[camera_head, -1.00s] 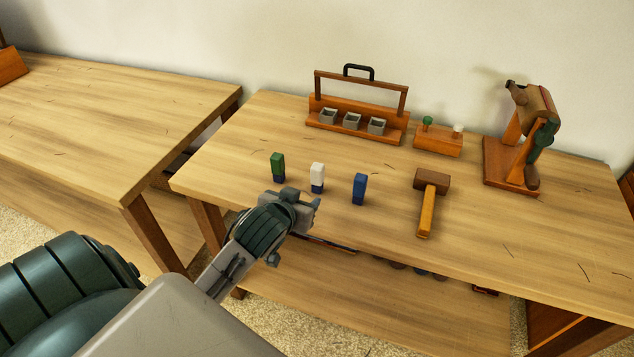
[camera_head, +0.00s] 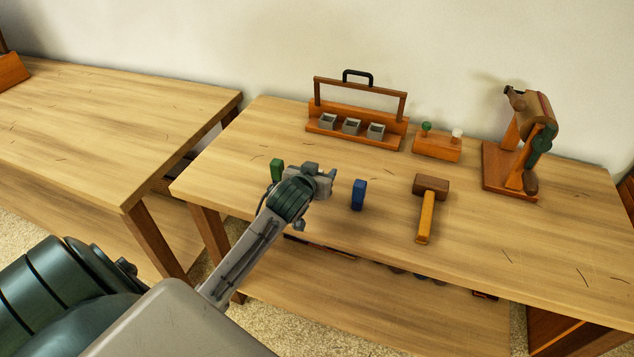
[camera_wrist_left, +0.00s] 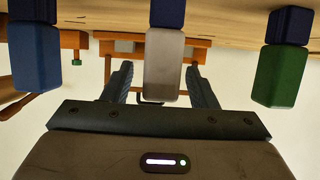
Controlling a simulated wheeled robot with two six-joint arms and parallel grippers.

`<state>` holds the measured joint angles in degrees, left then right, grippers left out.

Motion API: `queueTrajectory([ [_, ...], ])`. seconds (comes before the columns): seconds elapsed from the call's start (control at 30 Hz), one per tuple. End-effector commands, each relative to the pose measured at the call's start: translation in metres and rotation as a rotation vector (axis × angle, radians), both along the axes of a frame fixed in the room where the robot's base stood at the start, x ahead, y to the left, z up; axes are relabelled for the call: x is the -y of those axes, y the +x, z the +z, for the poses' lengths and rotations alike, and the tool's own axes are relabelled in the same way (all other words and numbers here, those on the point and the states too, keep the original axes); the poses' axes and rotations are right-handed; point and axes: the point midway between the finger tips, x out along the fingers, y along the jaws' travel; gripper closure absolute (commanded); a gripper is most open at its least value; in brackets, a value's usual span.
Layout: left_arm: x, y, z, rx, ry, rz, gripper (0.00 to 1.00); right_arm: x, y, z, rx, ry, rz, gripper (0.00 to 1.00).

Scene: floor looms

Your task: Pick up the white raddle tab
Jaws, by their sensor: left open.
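The white raddle tab (camera_wrist_left: 164,62) shows in the left wrist view, which looks upside down, with its dark blue end toward the table. It appears between the two fingers of my left gripper (camera_wrist_left: 161,85), with a gap on each side. The gripper is open. The green tab (camera_head: 277,170) stands to the left and the blue tab (camera_head: 358,194) to the right; the wrist view also shows the green one (camera_wrist_left: 280,75) and the blue one (camera_wrist_left: 37,58). My right gripper is out of view.
A wooden rack with a black handle and small grey cups (camera_head: 356,134) stands at the back of the table (camera_head: 480,230). A block with green and white knobs (camera_head: 437,146), a wooden stand (camera_head: 512,178) and a mallet (camera_head: 429,205) are to the right. Another table (camera_head: 100,130) is at left.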

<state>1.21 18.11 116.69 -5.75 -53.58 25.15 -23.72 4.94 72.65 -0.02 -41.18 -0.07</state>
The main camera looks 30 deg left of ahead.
Motion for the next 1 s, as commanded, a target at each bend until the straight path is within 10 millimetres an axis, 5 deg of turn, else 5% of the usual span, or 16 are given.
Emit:
queueTrajectory([
  [0.27, -0.001, 0.005, -0.003, 0.000, 0.000, -0.001, 0.47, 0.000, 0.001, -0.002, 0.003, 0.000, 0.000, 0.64],
  [0.53, -0.001, 0.005, -0.003, 0.000, 0.000, -0.001, 0.96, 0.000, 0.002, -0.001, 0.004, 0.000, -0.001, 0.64],
  [1.0, -0.001, 0.005, 0.010, 0.003, 0.001, 0.000, 0.96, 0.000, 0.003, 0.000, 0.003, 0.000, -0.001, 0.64],
])
